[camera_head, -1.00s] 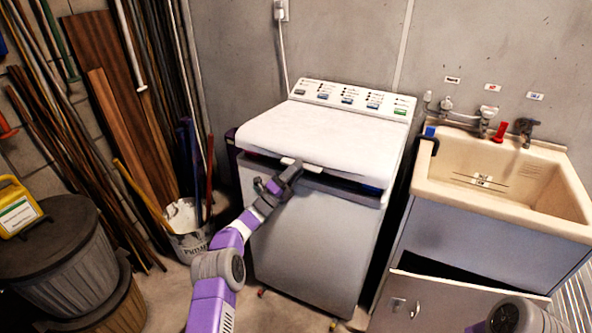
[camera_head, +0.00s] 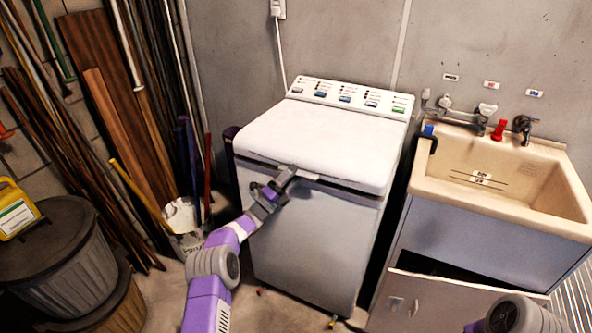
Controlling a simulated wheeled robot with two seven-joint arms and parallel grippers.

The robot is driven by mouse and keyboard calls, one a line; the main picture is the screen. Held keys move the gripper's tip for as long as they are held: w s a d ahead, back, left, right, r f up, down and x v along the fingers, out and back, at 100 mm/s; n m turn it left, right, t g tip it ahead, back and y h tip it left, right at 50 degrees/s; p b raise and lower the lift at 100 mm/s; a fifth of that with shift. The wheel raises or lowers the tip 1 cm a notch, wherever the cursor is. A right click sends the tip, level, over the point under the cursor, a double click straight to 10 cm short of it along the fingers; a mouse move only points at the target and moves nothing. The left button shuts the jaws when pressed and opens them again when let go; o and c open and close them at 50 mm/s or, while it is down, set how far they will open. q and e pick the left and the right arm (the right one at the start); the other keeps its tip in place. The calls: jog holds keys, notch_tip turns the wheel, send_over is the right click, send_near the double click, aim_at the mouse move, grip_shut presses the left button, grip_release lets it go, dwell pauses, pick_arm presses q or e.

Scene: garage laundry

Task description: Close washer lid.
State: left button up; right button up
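The washer (camera_head: 312,240) is a grey box with a white top, standing against the back wall. A small handle sticks out at the middle of that edge. My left gripper (camera_head: 288,174) is at the lid's front edge by the handle, touching it or very close. Whether its fingers are open or shut is too small to tell. My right gripper is out of view; only part of my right arm shows at the bottom right.
A beige sink (camera_head: 487,190) stands right of the washer, its cabinet door (camera_head: 420,303) hanging open below. Left of the washer are a white bucket (camera_head: 183,217), leaning poles and boards, and a lidded grey bin (camera_head: 62,265). Some floor is free before the washer.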

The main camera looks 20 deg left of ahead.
pick_arm(q)
jog(key=v, duration=0.3)
jog(key=p+v, duration=0.1)
jog(key=v, duration=0.1)
jog(key=shift+s+a, duration=0.25)
jog(key=shift+a, duration=0.15)
jog(key=s+d+f+n+g+y+p, duration=0.2)
jog(key=s+d+f+n+g+y, duration=0.15)
jog(key=f+n+y, duration=0.45)
jog(key=s+d+f+n+g+y+p, duration=0.2)
jog(key=s+f+n+y, duration=0.15)
jog(key=f+n, duration=0.75)
jog(key=s+d+f+n+g+p, duration=0.1)
jog(key=s+d+f+n+g, duration=0.25)
jog(key=s, duration=0.45)
jog(key=s+d+f+n+g+p, duration=0.1)
jog(key=s+d+f+n+g, duration=0.2)
jog(key=s, duration=0.6)
jog(key=s+d+r+n+g, duration=0.1)
jog(key=s+d+n+g, duration=0.1)
jog(key=s, duration=0.7)
jog(key=s+d+r+n+g+h+p, duration=0.1)
jog(key=s+g, duration=0.4)
jog(key=s, duration=0.5)
jog(key=d+n, duration=0.1)
jog(key=n, duration=0.1)
jog(key=shift+d+r+n, duration=0.2)
jog(key=shift+n, duration=0.15)
